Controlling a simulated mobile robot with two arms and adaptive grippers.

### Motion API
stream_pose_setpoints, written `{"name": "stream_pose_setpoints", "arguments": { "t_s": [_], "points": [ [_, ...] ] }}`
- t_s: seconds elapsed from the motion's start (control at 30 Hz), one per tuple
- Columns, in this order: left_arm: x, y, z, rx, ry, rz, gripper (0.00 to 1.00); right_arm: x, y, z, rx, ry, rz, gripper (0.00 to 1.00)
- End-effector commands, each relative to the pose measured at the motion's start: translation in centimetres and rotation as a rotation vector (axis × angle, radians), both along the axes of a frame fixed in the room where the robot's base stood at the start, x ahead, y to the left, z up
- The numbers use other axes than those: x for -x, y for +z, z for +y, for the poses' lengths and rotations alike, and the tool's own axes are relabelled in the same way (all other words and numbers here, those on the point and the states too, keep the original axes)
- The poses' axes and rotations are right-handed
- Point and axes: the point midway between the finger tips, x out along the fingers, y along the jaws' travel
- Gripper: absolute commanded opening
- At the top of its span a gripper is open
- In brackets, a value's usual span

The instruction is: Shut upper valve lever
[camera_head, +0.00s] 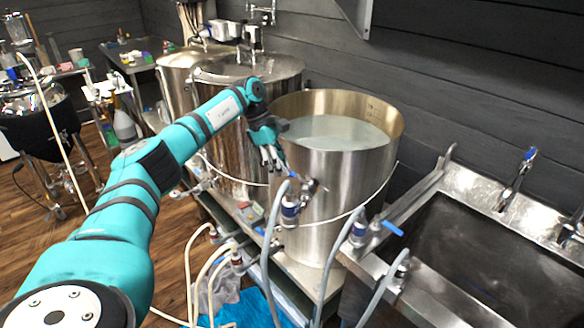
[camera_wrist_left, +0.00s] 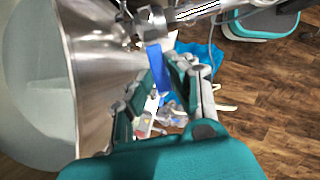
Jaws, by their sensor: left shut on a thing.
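My left gripper (camera_head: 272,158) is in front of the open steel kettle (camera_head: 335,190), at its left side, with its fingers pointing down. In the left wrist view, a blue valve lever (camera_wrist_left: 157,66) lies between the two fingers (camera_wrist_left: 164,85), and the gripper is shut on it. The lever joins a metal valve (camera_wrist_left: 152,24) beside the kettle wall. A valve with a hose (camera_head: 290,207) sits just below the gripper. My right gripper is out of view.
Grey hoses (camera_head: 268,262) hang in front. A steel sink (camera_head: 470,250) stands to the right, and another steel vessel (camera_head: 245,80) is behind. Blue cloth (camera_head: 250,308) lies below.

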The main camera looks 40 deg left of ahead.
Motion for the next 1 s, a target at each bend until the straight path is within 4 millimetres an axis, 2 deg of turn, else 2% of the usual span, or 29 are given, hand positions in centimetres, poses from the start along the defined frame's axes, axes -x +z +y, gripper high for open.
{"name": "stream_pose_setpoints", "arguments": {
  "t_s": [0.5, 0.53, 0.67, 1.0],
  "points": [
    [0.19, 0.14, 0.51, -0.002, -0.012, -0.007, 0.0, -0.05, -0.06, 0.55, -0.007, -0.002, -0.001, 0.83],
    [0.19, 0.15, 0.5, -0.002, -0.012, -0.007, 0.22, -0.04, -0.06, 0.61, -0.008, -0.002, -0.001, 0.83],
    [0.21, 0.1, 0.49, -0.002, -0.012, -0.006, 0.39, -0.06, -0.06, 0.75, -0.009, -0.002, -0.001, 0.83],
    [0.28, 0.38, 0.6, -0.001, -0.01, -0.003, 0.4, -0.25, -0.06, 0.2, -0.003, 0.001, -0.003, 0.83]
  ]
}}
